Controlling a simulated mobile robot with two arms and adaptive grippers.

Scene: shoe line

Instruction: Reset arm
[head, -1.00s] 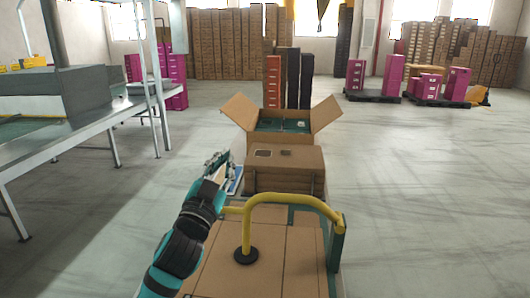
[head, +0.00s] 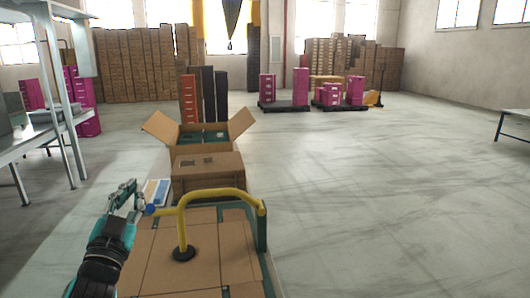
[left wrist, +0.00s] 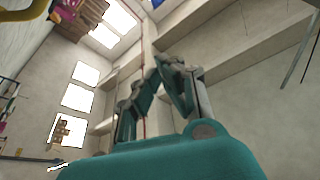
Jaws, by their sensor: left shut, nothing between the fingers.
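My left gripper (head: 126,192) comes in from the lower left in the head view, beside the cart with the yellow handle. It is shut, with nothing held. In the left wrist view the gripper (left wrist: 166,72) points up toward the windows and ceiling, its fingers drawn together. My right gripper shows in neither view.
A yellow handle (head: 214,193) rises over flat cartons (head: 215,255) on a cart. Beyond it stand a closed brown box (head: 207,176) and an open carton (head: 200,150). A metal workbench (head: 32,136) is at the left.

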